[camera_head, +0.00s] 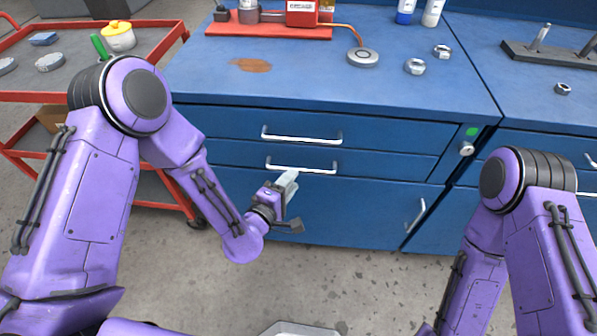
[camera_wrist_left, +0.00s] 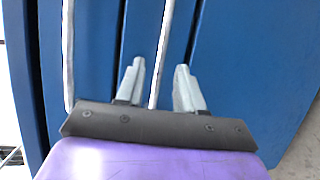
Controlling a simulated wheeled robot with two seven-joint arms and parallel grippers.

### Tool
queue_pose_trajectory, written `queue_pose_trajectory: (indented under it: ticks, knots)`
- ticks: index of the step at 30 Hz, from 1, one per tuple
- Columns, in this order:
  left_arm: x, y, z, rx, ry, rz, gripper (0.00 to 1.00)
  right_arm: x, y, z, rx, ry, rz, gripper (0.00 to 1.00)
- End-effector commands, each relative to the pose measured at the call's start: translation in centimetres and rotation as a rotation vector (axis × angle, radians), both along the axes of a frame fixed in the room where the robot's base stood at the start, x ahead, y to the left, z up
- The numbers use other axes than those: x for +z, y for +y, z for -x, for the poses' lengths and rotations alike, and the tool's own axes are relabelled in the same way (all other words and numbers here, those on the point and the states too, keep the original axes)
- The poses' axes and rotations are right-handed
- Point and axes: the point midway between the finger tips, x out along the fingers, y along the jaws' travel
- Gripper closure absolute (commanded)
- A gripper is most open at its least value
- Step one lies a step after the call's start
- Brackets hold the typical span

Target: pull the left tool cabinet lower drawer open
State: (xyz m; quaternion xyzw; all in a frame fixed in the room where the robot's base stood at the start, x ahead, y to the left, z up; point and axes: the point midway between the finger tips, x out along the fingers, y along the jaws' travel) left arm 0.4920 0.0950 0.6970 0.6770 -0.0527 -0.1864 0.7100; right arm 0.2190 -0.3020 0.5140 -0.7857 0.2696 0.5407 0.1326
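The left tool cabinet (camera_head: 240,210) is blue. Its lower drawer (camera_head: 390,164) looks shut, with its front flush with the cabinet face. The lower drawer's handle (camera_head: 318,171) is a white horizontal bar. My left gripper (camera_head: 291,177) is at the left part of this handle. In the left wrist view, my left gripper (camera_wrist_left: 160,67) is open, and the lower handle (camera_wrist_left: 164,38) runs between its two grey fingers with gaps on both sides. My right arm shows at the right, but its gripper is out of view.
The upper drawer's handle (camera_head: 302,138) is just above. A door with a handle (camera_head: 415,215) is below right, and a lock (camera_head: 466,149) is on the frame. A red tool cart (camera_head: 95,97) stands at the left. Open floor (camera_head: 330,280) lies before the cabinet.

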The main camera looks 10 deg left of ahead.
Motion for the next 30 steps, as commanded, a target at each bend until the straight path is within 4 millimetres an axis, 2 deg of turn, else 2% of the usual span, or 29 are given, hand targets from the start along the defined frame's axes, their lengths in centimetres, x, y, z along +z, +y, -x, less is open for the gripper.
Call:
queue_pose_trajectory:
  ticks: [3, 6, 10, 17, 18, 20, 21, 30]
  knots:
    - [-0.4, -0.8, -2.2, 0.002, 0.0, -0.001, 0.63, 0.3, 0.0, 0.0, 0.0, 0.0, 0.0, 0.57]
    - [-0.7, -1.3, -3.5, -0.001, 0.0, -0.003, 0.63, 0.3, 0.0, 0.0, 0.0, 0.0, 0.0, 0.57]
    - [-0.9, -1.5, -4.3, 0.001, 0.002, -0.002, 0.63, 0.3, 0.0, 0.0, 0.0, 0.0, 0.0, 0.57]
    - [-1.0, -1.5, -4.3, 0.0, 0.002, -0.003, 0.63, 0.3, 0.0, 0.0, 0.0, 0.0, 0.0, 0.57]
    - [-1.0, -1.5, -4.3, 0.0, 0.002, -0.003, 0.76, 0.3, 0.0, 0.0, 0.0, 0.0, 0.0, 0.57]
    - [-1.0, -1.5, -4.3, 0.0, 0.002, -0.003, 0.95, 0.3, 0.0, 0.0, 0.0, 0.0, 0.0, 0.57]
    - [-1.0, -1.5, -4.3, 0.0, 0.002, -0.003, 1.0, 0.3, 0.0, 0.0, 0.0, 0.0, 0.0, 0.57]
    - [-1.0, -1.5, -4.1, 0.0, 0.003, -0.003, 1.0, 0.3, 0.0, 0.0, 0.0, 0.0, 0.0, 0.57]
